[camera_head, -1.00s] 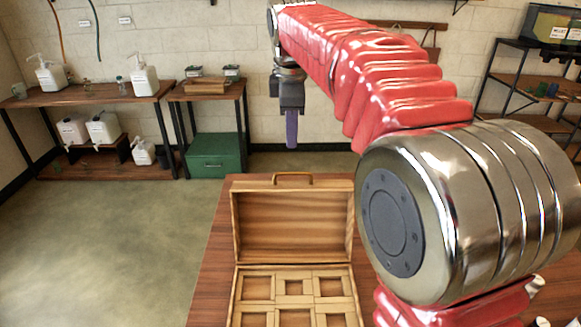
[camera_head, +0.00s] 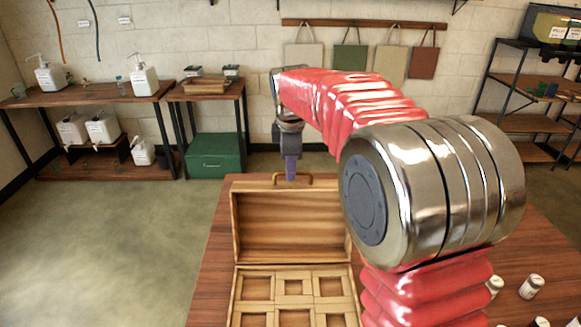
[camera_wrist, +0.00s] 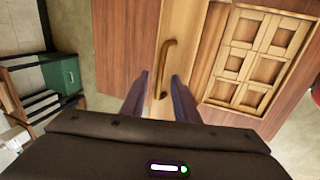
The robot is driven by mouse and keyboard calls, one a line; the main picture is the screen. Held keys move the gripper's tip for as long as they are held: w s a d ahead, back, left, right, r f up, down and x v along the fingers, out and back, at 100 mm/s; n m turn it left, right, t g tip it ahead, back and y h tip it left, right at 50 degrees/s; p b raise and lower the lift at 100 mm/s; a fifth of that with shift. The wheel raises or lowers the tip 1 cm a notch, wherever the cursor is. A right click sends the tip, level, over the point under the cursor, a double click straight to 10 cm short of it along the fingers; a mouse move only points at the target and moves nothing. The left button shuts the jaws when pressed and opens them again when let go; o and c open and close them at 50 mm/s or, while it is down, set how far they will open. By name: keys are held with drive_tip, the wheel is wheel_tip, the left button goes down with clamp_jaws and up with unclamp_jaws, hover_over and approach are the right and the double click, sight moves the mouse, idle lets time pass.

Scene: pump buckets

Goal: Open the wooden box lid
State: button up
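The wooden box (camera_head: 238,293) sits on the table with its lid (camera_head: 285,228) standing open, raised at the back. The box's square compartments show in front of the lid. The lid's brass handle (camera_head: 306,177) is on its top edge, and the handle also shows in the wrist view (camera_wrist: 168,62). My gripper (camera_head: 291,177) is at the handle, pointing down. In the wrist view its two fingers (camera_wrist: 159,80) are apart, with the handle lying between their tips in the picture. Whether they touch it, I cannot tell.
The reddish-brown table (camera_head: 212,275) has bare space left of the box. Small white containers (camera_head: 531,286) stand at the right. A green chest (camera_head: 215,155) and a shelf with white pump bottles (camera_head: 144,80) are at the back left.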

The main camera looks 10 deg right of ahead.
drive_tip(key=shift+w+f, duration=0.1)
drive_tip(key=shift+f, duration=0.25)
drive_tip(key=shift+c, duration=0.3)
clamp_jaws()
idle(1.0)
